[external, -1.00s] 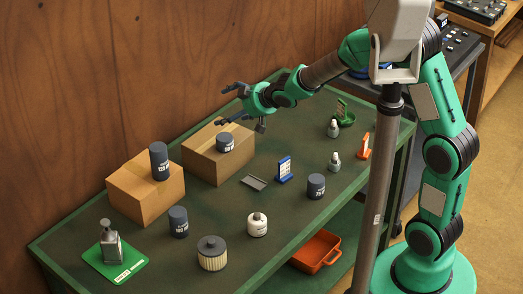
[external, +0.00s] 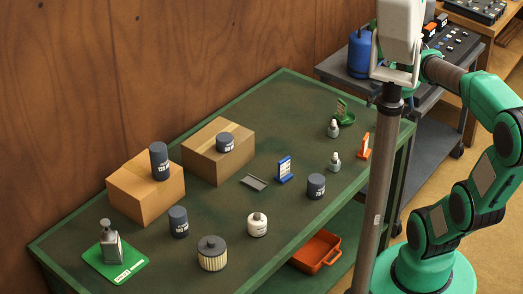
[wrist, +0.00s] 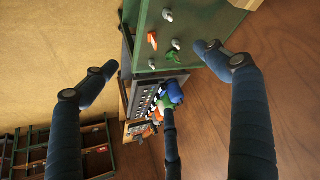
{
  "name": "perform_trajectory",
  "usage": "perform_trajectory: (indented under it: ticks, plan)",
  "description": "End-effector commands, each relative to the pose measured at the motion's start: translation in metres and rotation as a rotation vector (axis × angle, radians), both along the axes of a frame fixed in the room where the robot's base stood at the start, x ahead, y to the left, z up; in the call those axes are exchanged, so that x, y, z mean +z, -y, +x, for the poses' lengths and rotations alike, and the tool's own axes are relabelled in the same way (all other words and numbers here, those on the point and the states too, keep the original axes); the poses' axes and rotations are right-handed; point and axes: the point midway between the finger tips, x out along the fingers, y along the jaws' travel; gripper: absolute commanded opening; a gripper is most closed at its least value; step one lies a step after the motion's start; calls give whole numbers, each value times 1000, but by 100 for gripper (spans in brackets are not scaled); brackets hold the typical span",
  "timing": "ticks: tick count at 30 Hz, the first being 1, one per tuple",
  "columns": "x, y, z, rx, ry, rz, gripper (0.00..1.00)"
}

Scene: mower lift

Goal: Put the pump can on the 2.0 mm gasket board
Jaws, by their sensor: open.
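The pump can (external: 110,245), a grey can with a narrow top, stands upright on a green board (external: 133,272) at the near left corner of the bench in the external view. The board has white print too small to read, so I cannot tell whether it says 2.0 mm. My gripper (wrist: 157,58) is open and empty in the wrist view, its two dark fingers wide apart. In the external view it is hidden behind the pole and grey head. It is far from the pump can, toward the cart side.
The green bench (external: 225,270) holds two cardboard boxes (external: 150,198) with dark cans on top, a pleated filter (external: 212,254), a white can (external: 257,225) and small bottles (external: 334,161). A cart (external: 425,105) with a blue canister (external: 360,55) stands behind the bench's right end.

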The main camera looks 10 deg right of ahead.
Motion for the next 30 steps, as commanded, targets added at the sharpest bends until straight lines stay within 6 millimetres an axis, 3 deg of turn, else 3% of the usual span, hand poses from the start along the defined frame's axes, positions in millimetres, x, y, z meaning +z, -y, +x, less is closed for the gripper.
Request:
perform_trajectory:
  ticks: [3,6,12,30]
  plan:
    - [0,24,-44,-65,-37,22,86]
    - [-3,35,-75,-104,-66,39,86]
    - [-8,43,-109,-142,-102,60,86]
    - [-9,44,-114,-146,-108,64,86]
